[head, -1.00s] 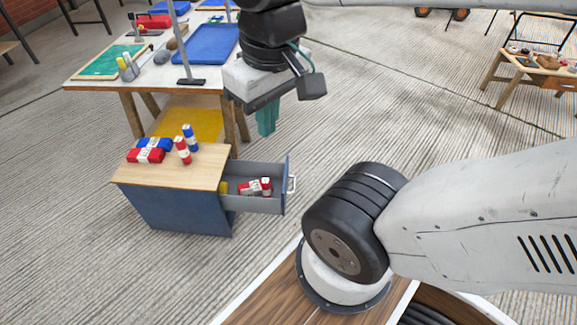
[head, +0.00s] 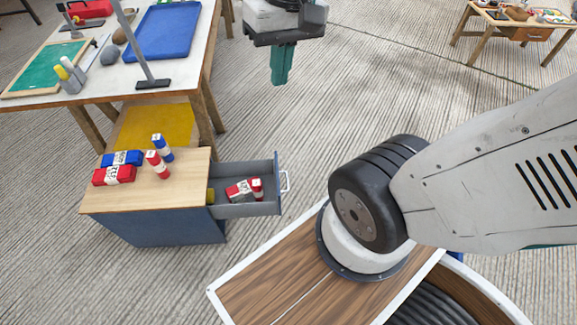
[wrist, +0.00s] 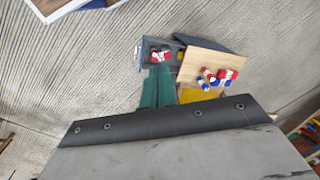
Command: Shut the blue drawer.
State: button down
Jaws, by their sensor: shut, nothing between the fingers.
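The blue drawer (head: 247,210) is pulled out from the right side of a low blue cabinet (head: 165,229) with a light wood top. Its pale handle (head: 285,181) is on the outer front. Inside lie red and white items (head: 243,190) and something yellow. The open drawer also shows in the wrist view (wrist: 149,50), partly behind my fingers. My gripper (head: 281,66) is shut and empty, with teal fingers pointing down. It hangs in the air, above and beyond the drawer in the head view, apart from the handle.
Red and blue packs (head: 117,168) and small cylinders (head: 158,156) stand on the cabinet top. A work table (head: 112,79) with a blue tray (head: 163,31) is behind it. My wooden deck is close to the drawer in front. Floor right of the drawer is clear.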

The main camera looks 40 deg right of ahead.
jog(key=w+d+f+m+y, duration=0.3)
jog(key=w+d+f+m, duration=0.15)
jog(key=w+f, duration=0.4)
jog(key=w+d+f+m+y, duration=0.2)
jog(key=w+d+f+m, duration=0.25)
jog(key=w+f, duration=0.35)
jog(key=w+d+f+m+t+y, duration=0.1)
jog(key=w+d+f+m, duration=0.15)
jog(key=d+f, duration=0.35)
jog(key=w+d+f+m+t, duration=0.1)
jog(key=d+f+m, duration=0.2)
jog(key=f, duration=0.6)
jog(key=s+d+f+m+t, duration=0.1)
jog(key=s+d+f+m, duration=0.15)
jog(key=f, duration=0.65)
jog(key=s+d+f+m+t, duration=0.1)
jog(key=s+d+f+m, duration=0.15)
jog(key=f, duration=0.55)
jog(key=s+d+f+m+t, duration=0.1)
jog(key=s+d+f+m, duration=0.2)
jog(key=f, duration=0.6)
jog(key=shift+m, duration=0.25)
jog(key=w+a+f, duration=0.2)
jog(key=a, duration=0.1)
jog(key=w+a+f, duration=0.2)
jog(key=a, duration=0.2)
jog(key=w+a+f, duration=0.2)
jog(key=a+f, duration=0.1)
jog(key=shift+w+a, duration=0.3)
